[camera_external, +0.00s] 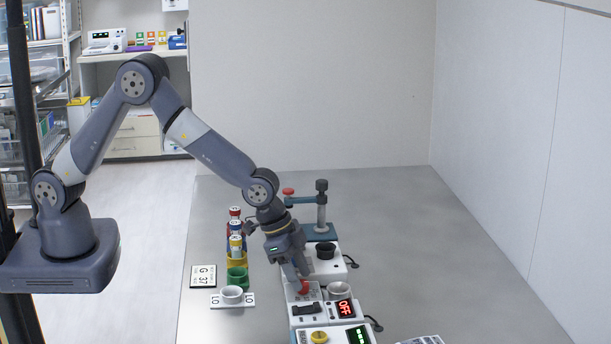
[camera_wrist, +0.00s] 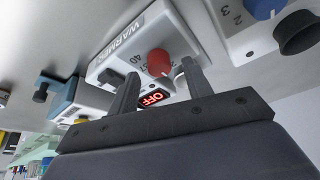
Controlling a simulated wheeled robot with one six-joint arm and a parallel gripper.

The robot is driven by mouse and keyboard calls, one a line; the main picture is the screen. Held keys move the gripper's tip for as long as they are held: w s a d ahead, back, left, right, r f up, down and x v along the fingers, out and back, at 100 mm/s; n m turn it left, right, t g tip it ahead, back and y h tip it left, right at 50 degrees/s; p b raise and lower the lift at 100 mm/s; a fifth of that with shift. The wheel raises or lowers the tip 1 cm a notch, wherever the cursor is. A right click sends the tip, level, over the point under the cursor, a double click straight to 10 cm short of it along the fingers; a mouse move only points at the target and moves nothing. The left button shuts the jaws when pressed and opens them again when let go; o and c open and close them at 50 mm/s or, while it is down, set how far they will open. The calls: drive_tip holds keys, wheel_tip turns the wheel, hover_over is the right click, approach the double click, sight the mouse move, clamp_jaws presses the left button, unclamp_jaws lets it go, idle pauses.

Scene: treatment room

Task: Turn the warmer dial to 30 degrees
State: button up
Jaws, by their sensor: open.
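The warmer is a white box (camera_external: 290,292) on the table; its "WARMER" label and printed numbers show in the wrist view (camera_wrist: 112,65). Its dial is a red round knob (camera_external: 304,288), which also shows in the wrist view (camera_wrist: 159,62). My gripper (camera_external: 299,279) is open, pointing down at the dial. In the wrist view, its two fingers (camera_wrist: 161,70) stand on either side of the red knob, with gaps visible. I cannot tell the dial's exact setting, as its mark is not clear. A red "OFF" display (camera_external: 345,308) is lit nearby, also in the wrist view (camera_wrist: 153,98).
Behind the warmer is a unit with a black cup (camera_external: 325,251), then a teal stand (camera_external: 320,230). A yellow-knob unit (camera_external: 319,337) is in front. The table's right side is clear.

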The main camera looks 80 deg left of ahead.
drive_tip(key=shift+w+d+f, duration=0.1)
drive_tip(key=shift+w+f, duration=0.15)
drive_tip(key=shift+f, duration=0.35)
drive_tip(key=c, duration=1)
